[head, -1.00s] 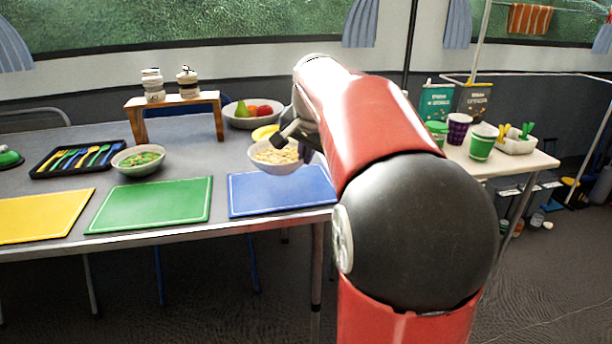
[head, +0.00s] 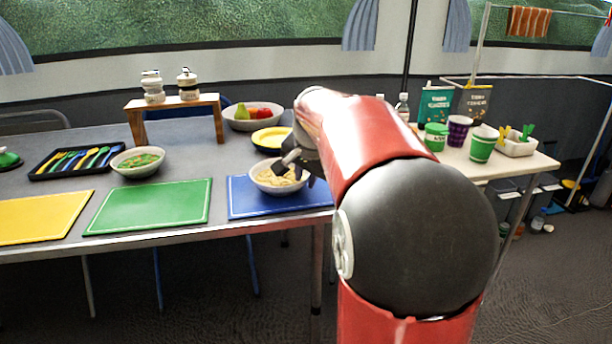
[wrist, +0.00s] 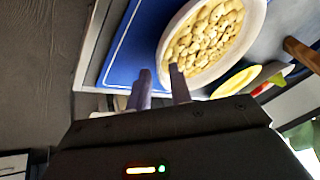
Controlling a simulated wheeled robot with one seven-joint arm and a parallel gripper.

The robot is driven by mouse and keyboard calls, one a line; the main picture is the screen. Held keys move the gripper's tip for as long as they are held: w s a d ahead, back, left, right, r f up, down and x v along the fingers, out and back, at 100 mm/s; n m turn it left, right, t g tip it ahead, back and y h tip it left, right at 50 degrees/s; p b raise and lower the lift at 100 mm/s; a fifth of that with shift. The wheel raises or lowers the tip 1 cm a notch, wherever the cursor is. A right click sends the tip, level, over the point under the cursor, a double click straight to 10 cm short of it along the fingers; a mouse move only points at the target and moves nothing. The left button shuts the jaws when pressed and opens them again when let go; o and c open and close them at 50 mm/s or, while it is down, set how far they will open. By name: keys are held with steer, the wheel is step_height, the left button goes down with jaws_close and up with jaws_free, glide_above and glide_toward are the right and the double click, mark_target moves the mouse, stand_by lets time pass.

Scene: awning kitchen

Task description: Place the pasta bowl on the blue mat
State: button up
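The pasta bowl (head: 268,177) is white and full of pale pasta. In the head view it is low over the right part of the blue mat (head: 243,205) and looks level; I cannot tell for sure if its base touches. My gripper (head: 290,163) is at the bowl's far right rim, partly hidden by my arm. In the wrist view, my gripper (wrist: 159,80) has one finger inside the pasta bowl (wrist: 212,35) and one outside, with the rim between them. The blue mat shows below the bowl in the wrist view (wrist: 128,60).
A yellow plate (head: 270,138) is just behind the bowl, with a fruit bowl (head: 240,121) further back. The green mat (head: 150,205) and a salad bowl (head: 138,162) lie to the left. A wooden stand (head: 177,103) holds two jars. The table's front edge is close.

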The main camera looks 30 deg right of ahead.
steer(key=shift+o, duration=0.3)
steer(key=shift+r, duration=0.4)
steer(key=v, duration=1.1)
steer(key=s+a+f+n+y, duration=0.1)
steer(key=s+a+f+n, duration=0.5)
steer(key=s, duration=0.4)
steer(key=s+a+f+n, duration=0.5)
steer(key=s+a+f, duration=0.4)
steer(key=s+f, duration=0.1)
steer(key=shift+s+a+f+n+y+p, duration=0.25)
steer(key=shift+a+f+n+y+p, duration=0.1)
steer(key=shift+n+y+p, duration=0.1)
